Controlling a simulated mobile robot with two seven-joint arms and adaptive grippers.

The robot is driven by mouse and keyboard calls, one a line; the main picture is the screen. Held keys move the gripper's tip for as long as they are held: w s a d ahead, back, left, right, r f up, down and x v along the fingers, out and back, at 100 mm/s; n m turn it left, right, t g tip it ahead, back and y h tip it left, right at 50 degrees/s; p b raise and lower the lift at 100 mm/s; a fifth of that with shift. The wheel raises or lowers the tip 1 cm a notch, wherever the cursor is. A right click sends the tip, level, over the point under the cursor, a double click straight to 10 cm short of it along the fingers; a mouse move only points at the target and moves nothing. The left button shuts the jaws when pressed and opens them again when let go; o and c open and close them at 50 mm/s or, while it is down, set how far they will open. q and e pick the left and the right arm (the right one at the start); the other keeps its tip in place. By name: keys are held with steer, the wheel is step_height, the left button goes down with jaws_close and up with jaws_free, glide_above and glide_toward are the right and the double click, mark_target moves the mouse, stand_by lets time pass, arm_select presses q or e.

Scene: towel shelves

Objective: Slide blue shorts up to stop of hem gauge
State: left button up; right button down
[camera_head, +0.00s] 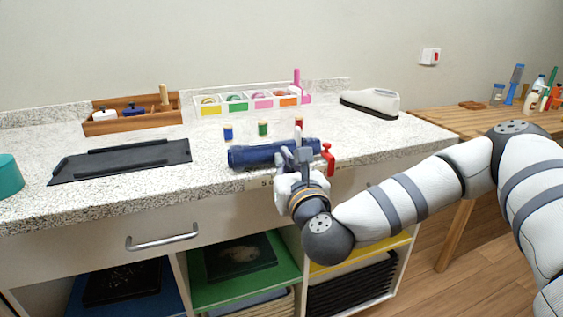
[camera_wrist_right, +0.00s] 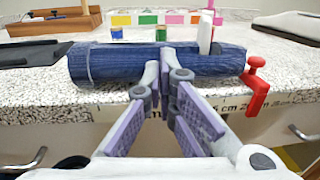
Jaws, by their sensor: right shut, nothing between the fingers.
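The blue shorts (camera_head: 247,156) lie as a dark blue folded bundle along the front edge of the speckled counter. They also show in the wrist view (camera_wrist_right: 110,65). The hem gauge is a strip with centimetre marks (camera_wrist_right: 228,107) on the counter's front edge. A red clamp-like piece (camera_head: 328,158) is at its right, also in the wrist view (camera_wrist_right: 256,84). The right end of the shorts is close beside it; contact is unclear. My right gripper (camera_head: 291,157) is shut and empty at the front of the shorts, hiding part of them. My left gripper is out of view.
Blue, green and red spools (camera_head: 263,128) stand behind the shorts. A dark tray (camera_head: 120,160) lies left, a wooden box (camera_head: 130,125) behind it. A compartment tray (camera_head: 250,106) and a white iron-like object (camera_head: 371,103) are at the back. Counter between tray and shorts is clear.

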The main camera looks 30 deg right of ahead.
steer(key=shift+w+d, duration=0.2)
steer(key=shift+w, duration=0.2)
steer(key=shift+x, duration=0.8)
steer(key=shift+f, duration=0.1)
